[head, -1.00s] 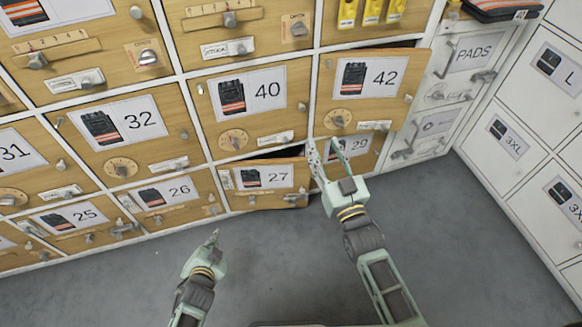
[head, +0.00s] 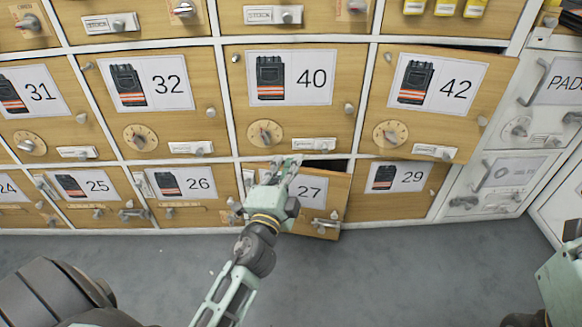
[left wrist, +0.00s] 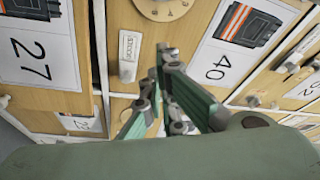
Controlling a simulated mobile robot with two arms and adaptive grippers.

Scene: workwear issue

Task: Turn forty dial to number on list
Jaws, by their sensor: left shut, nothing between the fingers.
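The forty dial (head: 265,134) is a round tan dial with a dark knob, at the lower left of the wooden door marked 40 (head: 289,110). Its numbers are too small to read in the head view. My left gripper (head: 288,164) is shut and empty, just below and right of the dial, apart from it in the picture, in front of the top of door 27. In the left wrist view, the dial (left wrist: 165,8) is cut by the top edge, above the gripper fingers (left wrist: 165,58). I see no list. My right gripper's fingers are out of view.
Door 27 (head: 331,208) and door 42 (head: 450,122) stand ajar. Door 40 has a STOCK slider (head: 312,144) right of its dial. A pale green part of my right arm (head: 562,282) shows at the lower right. The grey floor (head: 390,275) in front is clear.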

